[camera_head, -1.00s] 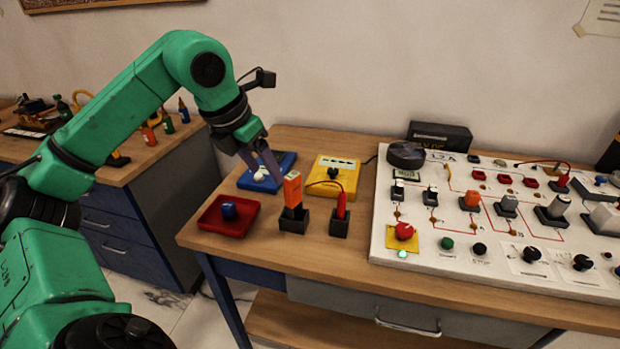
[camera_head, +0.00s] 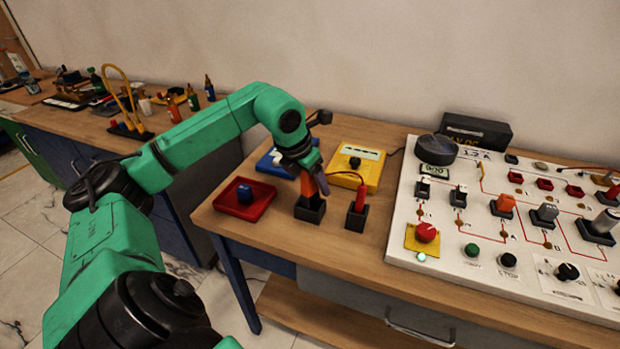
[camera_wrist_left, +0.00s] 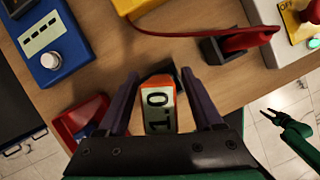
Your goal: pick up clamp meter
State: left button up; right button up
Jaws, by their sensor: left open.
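The clamp meter is an orange, upright device (camera_head: 306,187) in a black holder (camera_head: 310,209) near the bench's front edge. In the left wrist view the two fingers of the left gripper (camera_wrist_left: 161,80) are open, one on each side of the clamp meter. I cannot tell whether they touch it. My right gripper (camera_wrist_left: 272,116) shows small at the right of the left wrist view.
A red probe (camera_head: 358,196) with a cable stands close on the right. A red tray (camera_head: 262,207) with a blue block is on the left. Blue (camera_head: 272,160) and yellow (camera_head: 371,165) meters lie behind. A white panel (camera_head: 405,245) fills the right.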

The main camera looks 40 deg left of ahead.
pick_arm(q)
jog(key=shift+w+f, duration=0.1)
jog(key=shift+f, duration=0.05)
grip_shut()
